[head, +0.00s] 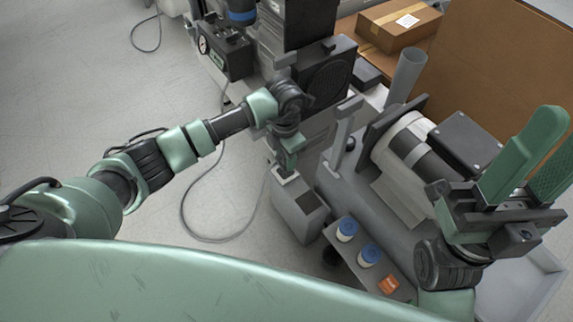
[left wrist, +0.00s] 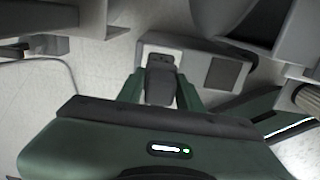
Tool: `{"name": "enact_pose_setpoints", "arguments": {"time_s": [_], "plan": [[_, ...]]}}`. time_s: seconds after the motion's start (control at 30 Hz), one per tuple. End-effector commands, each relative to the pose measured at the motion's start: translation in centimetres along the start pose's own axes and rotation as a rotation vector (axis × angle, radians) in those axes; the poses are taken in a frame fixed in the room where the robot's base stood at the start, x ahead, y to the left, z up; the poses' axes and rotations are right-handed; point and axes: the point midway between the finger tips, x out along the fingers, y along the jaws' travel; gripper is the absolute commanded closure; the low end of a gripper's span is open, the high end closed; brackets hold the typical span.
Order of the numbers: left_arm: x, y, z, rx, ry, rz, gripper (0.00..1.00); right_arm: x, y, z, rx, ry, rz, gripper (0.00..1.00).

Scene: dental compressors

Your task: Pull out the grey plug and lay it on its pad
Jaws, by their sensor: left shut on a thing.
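My left gripper (head: 288,160) points down over a grey box (head: 298,218) and is shut on the dark grey plug (left wrist: 160,82). In the left wrist view the green fingers (left wrist: 161,95) flank the plug. The plug overlaps a pale socket plate (left wrist: 147,51) on the box top; I cannot tell whether it is fully seated. A dark square patch (left wrist: 223,73), possibly the pad, lies beside the plate on the same top; it also shows in the head view (head: 309,201). My right gripper (head: 560,128) is open and empty, fingers up, at the right.
A compressor with a grey tank and pale motor (head: 398,150) stands right of the box. A shelf with two blue-capped jars (head: 346,230) and an orange item (head: 388,285) is near. A cable (head: 186,210) loops on the floor at left. A cardboard box (head: 398,25) stands behind.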

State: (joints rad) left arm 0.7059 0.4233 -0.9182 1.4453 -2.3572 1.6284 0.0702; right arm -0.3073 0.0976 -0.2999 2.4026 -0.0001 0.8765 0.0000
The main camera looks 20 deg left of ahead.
Motion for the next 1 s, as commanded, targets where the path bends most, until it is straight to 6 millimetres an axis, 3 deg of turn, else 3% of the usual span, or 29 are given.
{"name": "enact_pose_setpoints", "arguments": {"time_s": [0.4, 1.0], "plan": [[-1.7, 0.0, 0.0, 0.001, 0.0, 0.0, 1.0, 0.6, 0.0, -0.3, 0.002, -0.017, 0.011, 0.64], [-1.8, 0.0, 0.0, 0.0, 0.0, 0.0, 1.0, 0.3, 0.0, -0.3, 0.003, -0.028, 0.013, 0.64]]}}
